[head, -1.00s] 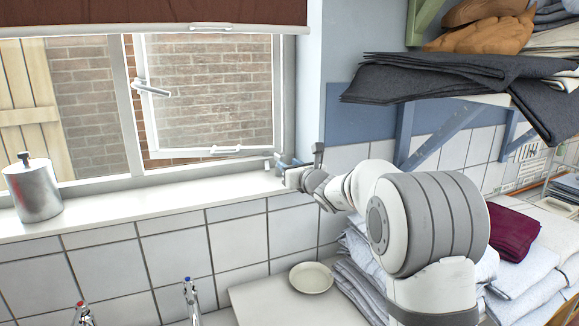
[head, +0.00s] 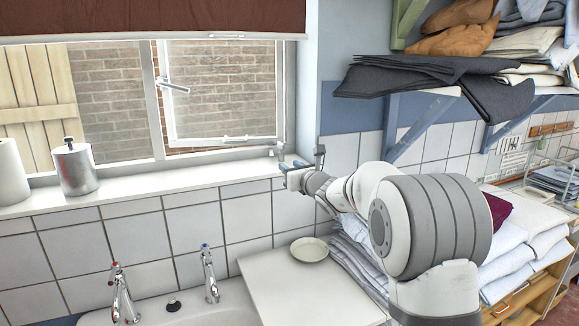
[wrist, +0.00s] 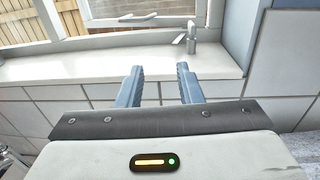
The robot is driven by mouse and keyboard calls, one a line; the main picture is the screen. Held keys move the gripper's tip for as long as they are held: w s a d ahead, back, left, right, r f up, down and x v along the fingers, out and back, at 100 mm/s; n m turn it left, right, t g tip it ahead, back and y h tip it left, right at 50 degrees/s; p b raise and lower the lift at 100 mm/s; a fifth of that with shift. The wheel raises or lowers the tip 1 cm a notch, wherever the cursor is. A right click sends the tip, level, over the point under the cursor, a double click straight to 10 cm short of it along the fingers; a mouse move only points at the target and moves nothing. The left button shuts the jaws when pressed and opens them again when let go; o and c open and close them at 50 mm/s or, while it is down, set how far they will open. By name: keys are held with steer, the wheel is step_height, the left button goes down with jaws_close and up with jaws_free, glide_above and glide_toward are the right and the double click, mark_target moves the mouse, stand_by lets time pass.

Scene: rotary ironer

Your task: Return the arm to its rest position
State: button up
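My gripper (head: 287,168) is at the end of my white and grey arm, which reaches left in front of the tiled wall at about windowsill height. In the wrist view my gripper (wrist: 160,82) shows two blue fingers standing apart with nothing between them, so it is open and empty. The fingers point toward the white windowsill (wrist: 80,68). The sill (head: 130,190) also runs along the window in the head view.
A metal canister (head: 75,170) and a white object (head: 10,172) stand on the sill. A small metal fitting (wrist: 191,38) is near the fingers. Two taps stand below. A dish (head: 309,249) lies on a white counter (head: 300,288). Folded linen and a dark-cloth-laden shelf (head: 440,92) flank my arm.

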steer(key=s+a+f+n+g, duration=0.15)
steer(key=s+n+g, duration=0.25)
steer(key=s+n, duration=0.65)
steer(key=s+f+n+g, duration=0.3)
steer(key=s+n+g, duration=0.35)
steer(key=s, duration=0.75)
steer(key=s+d+f+n+h, duration=0.2)
steer(key=s+d+f+n, duration=0.1)
steer(key=s, duration=0.4)
steer(key=s+d+f+n+g+h, duration=0.1)
steer(key=s+d+f+n+h, duration=0.2)
steer(key=s+d+n, duration=0.3)
steer(key=s+d+f+n+g+h, duration=0.1)
steer(key=s+d+f+n+h, duration=0.2)
steer(key=s, duration=0.6)
steer(key=d+f+n, duration=0.1)
steer(key=d+f, duration=0.1)
steer(key=d, duration=0.1)
steer(key=shift+s+d+f, duration=0.2)
steer(key=shift+s+d, duration=0.1)
steer(key=shift+s, duration=0.1)
